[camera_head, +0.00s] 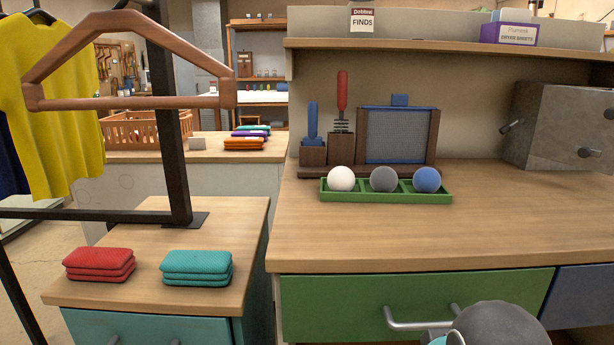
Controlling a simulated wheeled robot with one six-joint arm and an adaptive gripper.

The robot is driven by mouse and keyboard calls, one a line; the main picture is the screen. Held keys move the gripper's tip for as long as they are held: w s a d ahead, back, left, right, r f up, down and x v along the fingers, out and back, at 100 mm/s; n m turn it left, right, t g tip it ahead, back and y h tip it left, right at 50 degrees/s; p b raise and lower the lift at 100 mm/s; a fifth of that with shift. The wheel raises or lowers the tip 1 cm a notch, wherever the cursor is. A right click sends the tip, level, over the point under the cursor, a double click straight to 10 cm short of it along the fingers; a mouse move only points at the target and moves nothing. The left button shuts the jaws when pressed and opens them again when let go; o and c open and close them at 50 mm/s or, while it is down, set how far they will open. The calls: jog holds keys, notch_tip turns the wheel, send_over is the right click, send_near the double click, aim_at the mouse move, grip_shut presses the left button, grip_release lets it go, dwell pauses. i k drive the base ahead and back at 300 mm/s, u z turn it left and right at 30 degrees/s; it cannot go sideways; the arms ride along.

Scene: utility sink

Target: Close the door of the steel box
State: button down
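The steel box (560,122) is a dull grey metal block at the right end of the wooden counter. The picture's edge cuts off its right side. A short metal handle or lever (511,126) sticks out at its left side, and a dark knob (588,152) sits low on the face towards me. No interior shows, and I cannot tell from this view which face is the door or how far it stands open. My gripper's fingers are not in view.
A green tray (388,197) with three balls stands mid-counter, before a wooden tool rack (400,135). The counter front (500,225) is clear. A shelf (440,44) runs above. At left are folded cloths (197,267) and a black-framed rack (172,150) with a wooden hanger (130,102).

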aim_at(567, 118)
jog(key=u, duration=1.95)
jog(key=k, duration=1.15)
jog(key=z, duration=1.9)
